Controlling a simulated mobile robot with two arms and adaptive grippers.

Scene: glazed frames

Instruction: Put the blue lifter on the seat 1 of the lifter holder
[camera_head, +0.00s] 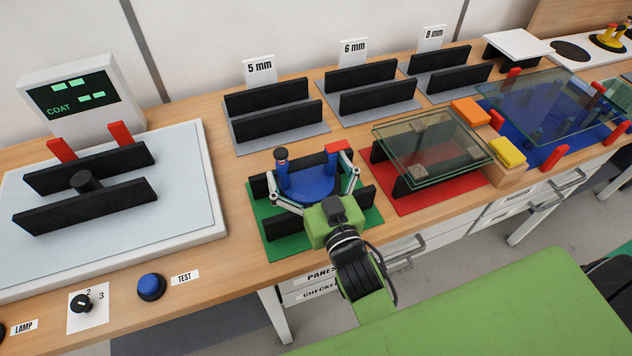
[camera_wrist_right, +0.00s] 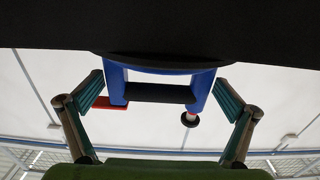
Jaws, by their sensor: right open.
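The blue lifter (camera_head: 306,186) has a blue disc-like body, two blue posts, a black bar handle, a red lever and a dark knob. It is over the green mat (camera_head: 275,242), between black racks; I cannot tell whether it touches them. My right gripper (camera_head: 312,192) is open, its fingers spread on either side of the lifter. In the right wrist view the blue lifter (camera_wrist_right: 117,82) shows between my right gripper's (camera_wrist_right: 160,92) parted fingers. A white board with a black oval pad (camera_head: 570,50), probably the lifter holder, is at the far right back. My left gripper is not in view.
A yellow lifter (camera_head: 608,40) stands on the white board. Glass panes (camera_head: 430,145) lie over a red mat beside my arm. Another large pane (camera_head: 545,100) lies over a blue mat. A coating station (camera_head: 190,210) is left.

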